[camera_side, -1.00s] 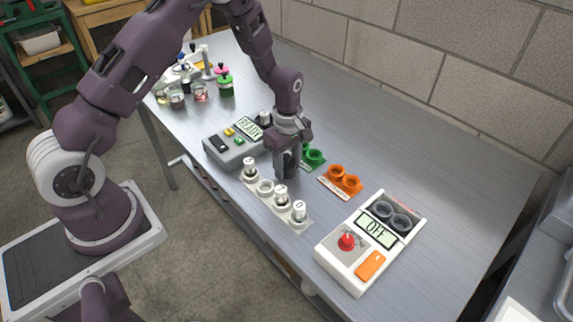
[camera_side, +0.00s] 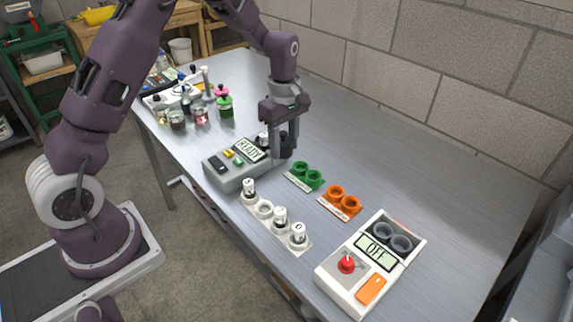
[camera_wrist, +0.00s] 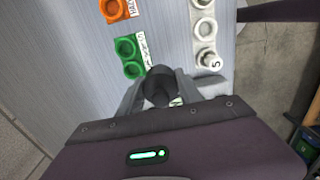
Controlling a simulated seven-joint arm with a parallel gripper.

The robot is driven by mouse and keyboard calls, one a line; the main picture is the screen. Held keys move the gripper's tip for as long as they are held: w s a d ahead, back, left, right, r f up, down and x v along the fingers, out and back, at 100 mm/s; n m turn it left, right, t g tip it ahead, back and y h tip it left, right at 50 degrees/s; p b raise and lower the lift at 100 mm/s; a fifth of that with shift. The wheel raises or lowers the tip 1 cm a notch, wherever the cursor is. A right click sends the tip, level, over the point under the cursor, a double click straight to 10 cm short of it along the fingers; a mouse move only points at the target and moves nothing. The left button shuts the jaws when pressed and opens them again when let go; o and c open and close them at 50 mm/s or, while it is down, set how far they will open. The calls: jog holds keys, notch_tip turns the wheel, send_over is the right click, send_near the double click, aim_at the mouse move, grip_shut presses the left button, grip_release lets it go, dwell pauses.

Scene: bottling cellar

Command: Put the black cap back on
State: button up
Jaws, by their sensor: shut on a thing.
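My gripper (camera_side: 287,146) is shut on the black cap (camera_wrist: 160,84), a dark round piece between the fingertips in the wrist view. In the side view the black cap (camera_side: 284,148) shows dark between the fingers, beside the right end of the grey instrument (camera_side: 236,178), whose screen reads READY. A pale-topped vial (camera_side: 263,138) stands at the instrument's back, just left of the cap. The cap looks apart from the vial. Whether its underside touches anything is hidden.
A white rack (camera_side: 270,222) with several vials and an empty ring lies in front. Green (camera_side: 305,175) and orange (camera_side: 340,202) holders lie to the right, with a white device (camera_side: 370,265) reading OFF beyond. Bottles (camera_side: 200,112) stand at the back left.

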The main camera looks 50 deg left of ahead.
jog(key=r, duration=0.2)
send_over(265, 135)
jog(key=shift+d+f, duration=0.1)
jog(key=shift+d, duration=0.05)
jog(key=shift+f, duration=1.45)
jog(key=shift+f, duration=0.25)
jog(key=shift+f, duration=1)
jog(key=shift+f, duration=0.1)
jog(key=shift+f, duration=0.45)
jog(key=shift+f, duration=0.35)
dwell(0.5)
jog(key=o, duration=1.4)
